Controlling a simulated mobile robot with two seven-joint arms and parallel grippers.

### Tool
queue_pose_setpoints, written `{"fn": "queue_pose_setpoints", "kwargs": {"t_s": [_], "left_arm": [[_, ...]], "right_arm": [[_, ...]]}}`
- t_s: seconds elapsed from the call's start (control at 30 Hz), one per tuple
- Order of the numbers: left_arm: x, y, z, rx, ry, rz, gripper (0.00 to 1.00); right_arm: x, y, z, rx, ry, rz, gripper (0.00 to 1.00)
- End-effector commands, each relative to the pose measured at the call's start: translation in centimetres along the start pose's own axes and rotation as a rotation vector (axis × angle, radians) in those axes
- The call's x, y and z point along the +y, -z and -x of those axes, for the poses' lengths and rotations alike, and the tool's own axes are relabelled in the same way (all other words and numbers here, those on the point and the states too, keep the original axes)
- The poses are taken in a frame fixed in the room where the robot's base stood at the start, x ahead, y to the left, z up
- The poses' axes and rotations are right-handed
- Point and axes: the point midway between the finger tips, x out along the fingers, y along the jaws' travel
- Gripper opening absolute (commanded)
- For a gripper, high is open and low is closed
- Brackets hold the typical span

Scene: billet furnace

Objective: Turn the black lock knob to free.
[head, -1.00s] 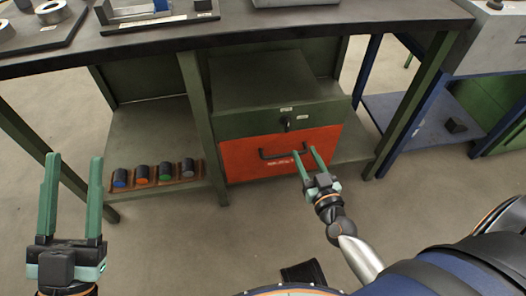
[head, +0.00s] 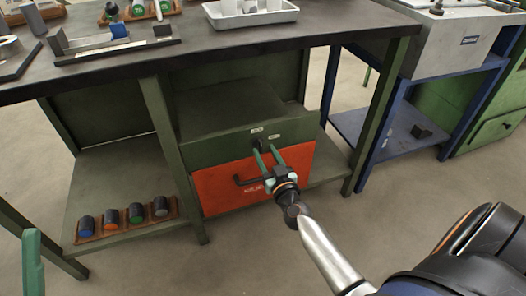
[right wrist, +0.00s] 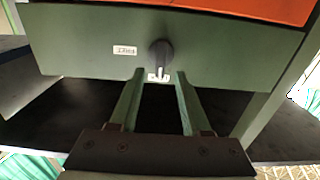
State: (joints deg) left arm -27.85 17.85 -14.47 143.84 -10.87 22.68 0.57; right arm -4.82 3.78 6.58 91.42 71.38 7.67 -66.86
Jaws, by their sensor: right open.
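The black lock knob (right wrist: 160,56) is on the green drawer front (right wrist: 90,40), above the orange drawer (head: 225,188) in the head view. In the right wrist view, which is upside down, its pointer is toward a small label (right wrist: 158,77) at its end. Another label (right wrist: 125,50) is to the knob's left there. My right gripper (head: 266,149) is open and empty, fingertips just short of the knob. In the right wrist view its fingers (right wrist: 158,75) are on either side of the knob's line, apart from it. Only one finger of my left gripper (head: 32,262) shows at the left edge.
The orange drawer has a black handle (head: 247,181) beside my right gripper. Several colored-end cylinders stand in a wooden rack (head: 100,237) on the lower shelf. The dark tabletop (head: 200,58) overhangs above. A green bench leg (head: 165,150) stands left of the drawers.

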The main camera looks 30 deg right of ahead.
Motion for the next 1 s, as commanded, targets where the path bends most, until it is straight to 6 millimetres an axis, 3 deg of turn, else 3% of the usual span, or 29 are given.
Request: {"fn": "queue_pose_setpoints", "kwargs": {"t_s": [0.2, 0.57, 1.0], "left_arm": [[0.2, -0.4, 0.3, -0.002, -0.002, -0.003, 0.50], [0.2, -0.4, 0.3, -0.005, -0.003, -0.003, 0.50], [0.3, -0.4, 0.3, -0.006, -0.002, -0.002, 0.50]], "right_arm": [[0.0, -0.1, -2.0, 0.000, 0.000, 0.000, 0.47], [0.0, 0.0, -2.3, -0.001, 0.000, 0.001, 0.46], [0.0, 0.0, -2.3, -0.001, 0.000, 0.001, 0.00]]}}
